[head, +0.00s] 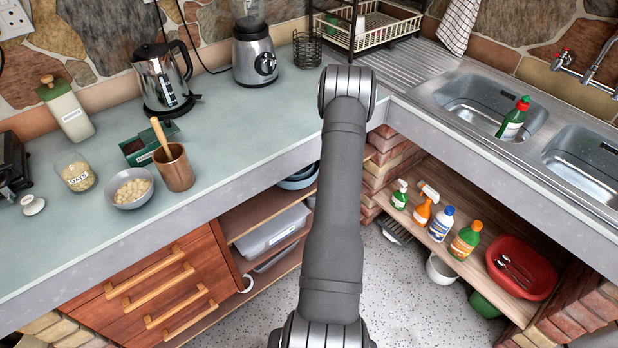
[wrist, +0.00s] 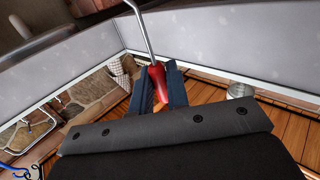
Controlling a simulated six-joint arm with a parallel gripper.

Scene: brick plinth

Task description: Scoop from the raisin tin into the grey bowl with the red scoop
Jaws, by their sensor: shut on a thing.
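My gripper (wrist: 158,88) shows only in the wrist view. Its dark jaws are shut on the red handle of the red scoop (wrist: 157,75). A small metallic tin (wrist: 240,90) shows in the wrist view, contents unclear.
A copper pot (head: 175,168) with a wooden handle in it stands beside the bowl. An oats jar (head: 76,176), a kettle (head: 163,80) and a blender (head: 254,60) also stand on the counter (head: 235,140). The sink (head: 480,100) is at the right.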

